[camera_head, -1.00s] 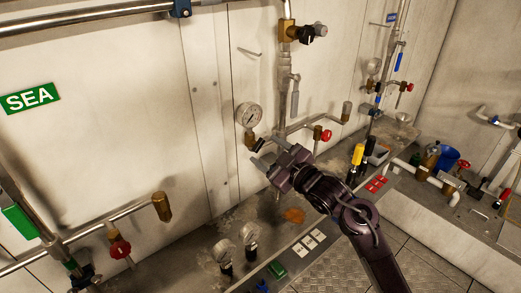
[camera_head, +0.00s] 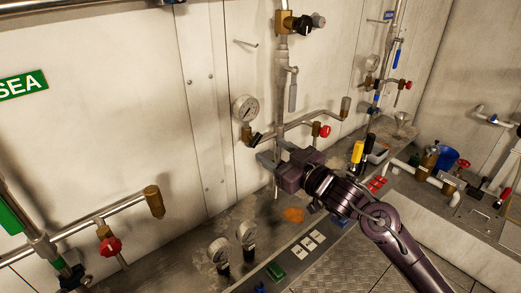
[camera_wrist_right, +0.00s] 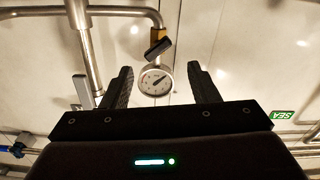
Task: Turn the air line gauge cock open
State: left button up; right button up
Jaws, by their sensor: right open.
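The round white gauge (camera_head: 244,108) stands on a brass cock (camera_head: 247,135) with a short black handle (camera_head: 256,139), on the back wall's piping. My right gripper (camera_head: 271,149) is open and empty, just right of and below the black handle, apart from it. In the right wrist view the gauge (camera_wrist_right: 154,81) shows between the two spread fingers (camera_wrist_right: 159,70), seemingly beyond them. There the black handle (camera_wrist_right: 158,47) lies tilted, beside the brass fitting (camera_wrist_right: 157,33). My left gripper is not in view.
A pipe with a red-handled valve (camera_head: 322,130) runs right of the gauge. A vertical pipe with a grey lever (camera_head: 293,90) rises behind my gripper. Two more gauges (camera_head: 246,236) stand on the bench below.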

aim_at(258, 142)
jog(key=w+a, duration=0.1)
jog(key=w, duration=0.1)
jog(key=w+a+m+p, duration=0.1)
jog(key=w, duration=0.1)
jog(key=w+a+m, duration=0.1)
jog(key=w+a, duration=0.1)
jog(key=shift+f, duration=0.25)
jog(key=shift+c, duration=0.4)
